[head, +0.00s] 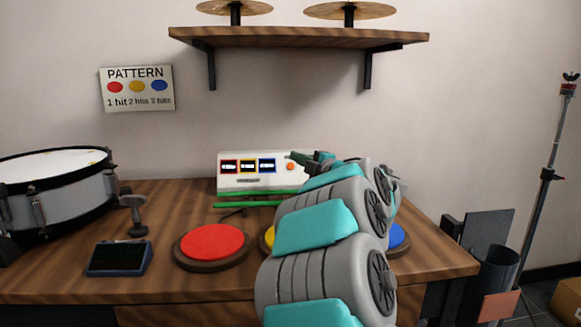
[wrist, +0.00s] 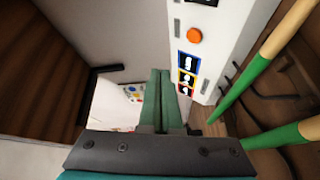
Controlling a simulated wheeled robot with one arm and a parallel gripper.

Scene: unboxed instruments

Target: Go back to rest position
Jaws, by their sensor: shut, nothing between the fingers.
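My gripper (head: 298,157) is shut and empty. Its fingers show closed together in the wrist view (wrist: 159,78). In the head view my arm reaches forward over the table, with the gripper in front of the right part of a white panel box (head: 232,180). This box has three small framed displays and an orange button (head: 291,166). The box and its orange button (wrist: 194,36) also show in the wrist view, to the right of the fingers. I see no contact between fingers and button.
A red pad (head: 212,241) is clear on the wooden table (head: 165,205). Yellow and blue (head: 399,238) pads are partly hidden by my arm. Green-ended sticks (wrist: 262,68) lie before the box. A drum (head: 60,188) stands left; a shelf (head: 300,38) hangs above.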

